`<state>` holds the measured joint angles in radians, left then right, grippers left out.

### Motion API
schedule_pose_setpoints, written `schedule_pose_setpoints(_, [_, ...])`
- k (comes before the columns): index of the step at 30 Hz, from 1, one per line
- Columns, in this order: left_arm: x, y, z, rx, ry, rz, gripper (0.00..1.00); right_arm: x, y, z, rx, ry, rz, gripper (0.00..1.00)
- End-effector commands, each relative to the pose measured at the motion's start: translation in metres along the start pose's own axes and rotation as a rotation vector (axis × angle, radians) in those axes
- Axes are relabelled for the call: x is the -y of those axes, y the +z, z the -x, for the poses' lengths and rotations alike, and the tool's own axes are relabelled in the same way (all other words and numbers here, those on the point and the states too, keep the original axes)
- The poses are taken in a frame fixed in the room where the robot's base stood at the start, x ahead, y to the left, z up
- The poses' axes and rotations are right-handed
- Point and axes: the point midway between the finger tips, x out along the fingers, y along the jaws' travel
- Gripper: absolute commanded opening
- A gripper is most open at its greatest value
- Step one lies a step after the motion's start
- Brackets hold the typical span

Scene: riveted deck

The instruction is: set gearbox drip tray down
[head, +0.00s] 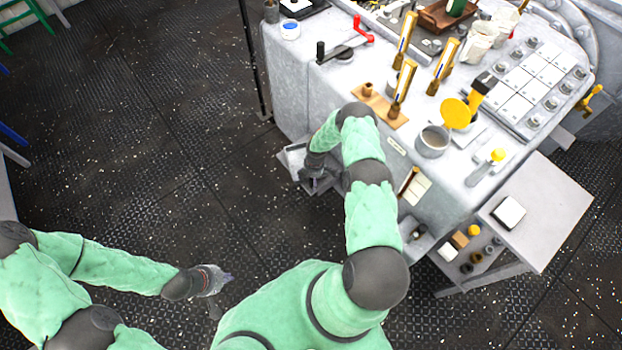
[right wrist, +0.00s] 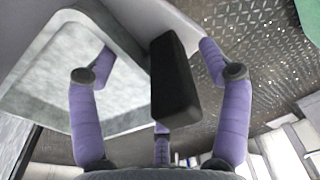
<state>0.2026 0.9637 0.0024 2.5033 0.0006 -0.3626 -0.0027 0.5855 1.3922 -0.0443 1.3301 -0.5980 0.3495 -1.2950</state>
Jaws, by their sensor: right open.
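The grey gearbox drip tray (head: 291,154) shows beside the left face of the console, partly hidden by my right arm. In the right wrist view the tray (right wrist: 55,100) fills the left side, with a pale, empty-looking inside and raised rim. Its black handle (right wrist: 175,80) stands between the two spread purple fingers of my right gripper (right wrist: 163,75). Both fingers are apart from the handle. In the head view my right gripper (head: 316,182) is low over the tray. What the tray rests on is hidden. My left gripper (head: 220,288) is over the open deck, away from the tray.
A side table (head: 545,210) with a shelf of small items stands at right. The riveted deck (head: 160,140) at left is clear.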

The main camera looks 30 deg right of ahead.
Motion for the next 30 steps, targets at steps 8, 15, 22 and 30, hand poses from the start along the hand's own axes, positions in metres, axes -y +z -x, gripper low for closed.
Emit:
schedule_pose_setpoints(8, [-0.006, 0.001, 0.018, 0.0, 0.0, 0.0, 0.0, -0.002, 0.0, 0.044, 0.001, 0.003, 0.0, 0.78])
schedule_pose_setpoints(15, [-0.013, 0.001, 0.035, 0.0, 0.0, 0.0, 0.0, -0.001, 0.0, 0.091, 0.0, 0.002, 0.0, 0.78])
schedule_pose_setpoints(22, [-0.015, 0.002, 0.043, 0.0, 0.0, 0.0, 0.0, -0.001, 0.0, 0.117, 0.0, 0.001, 0.0, 0.78])
schedule_pose_setpoints(30, [-0.016, 0.002, 0.044, 0.0, 0.0, 0.0, 0.0, 0.005, -0.011, 0.122, -0.014, -0.003, -0.026, 0.78])
